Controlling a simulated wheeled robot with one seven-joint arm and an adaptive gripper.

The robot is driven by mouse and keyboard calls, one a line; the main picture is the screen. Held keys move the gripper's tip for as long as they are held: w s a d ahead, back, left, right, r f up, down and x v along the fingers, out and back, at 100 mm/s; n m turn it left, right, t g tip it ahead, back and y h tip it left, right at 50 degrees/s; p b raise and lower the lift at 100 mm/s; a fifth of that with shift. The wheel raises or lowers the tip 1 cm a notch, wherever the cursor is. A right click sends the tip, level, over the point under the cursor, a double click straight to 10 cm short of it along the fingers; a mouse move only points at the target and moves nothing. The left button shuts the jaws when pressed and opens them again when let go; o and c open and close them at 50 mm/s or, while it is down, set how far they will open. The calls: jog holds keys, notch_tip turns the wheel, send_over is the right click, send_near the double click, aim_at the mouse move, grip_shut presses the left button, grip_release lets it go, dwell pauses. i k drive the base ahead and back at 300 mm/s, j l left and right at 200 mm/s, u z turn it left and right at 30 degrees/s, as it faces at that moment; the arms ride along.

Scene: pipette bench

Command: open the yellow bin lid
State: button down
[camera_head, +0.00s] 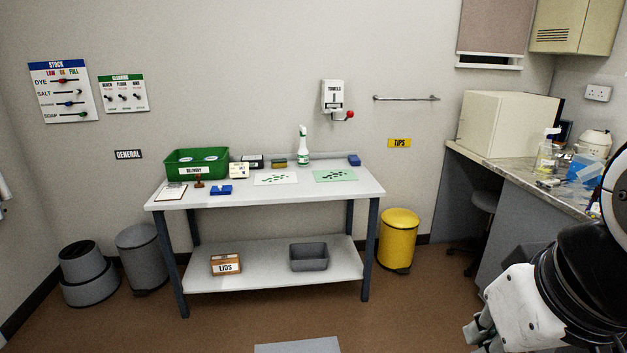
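The yellow bin (398,243) stands on the floor just right of the white table, against the back wall. Its round yellow lid (400,217) is closed on top. A yellow TIPS sign (399,143) hangs on the wall above it. My gripper (474,334) is only partly in view at the lower right, nearer to me than the bin and well apart from it. Its fingertips are not clear enough to tell whether it is open or shut.
The white table (340,196) carries a green box (196,163), a spray bottle (303,142) and small items. A grey bin (140,255) and step stool (88,285) stand at left. A counter (500,170) and dark stool (484,202) are at right. Floor before the yellow bin is clear.

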aim_at(398, 217)
jog(key=i+j, duration=0.1)
jog(key=i, duration=1.75)
jog(key=i+z, duration=0.35)
jog(key=i, duration=0.15)
jog(key=i+j+z, duration=0.65)
jog(key=i, duration=0.25)
jog(key=l, duration=0.1)
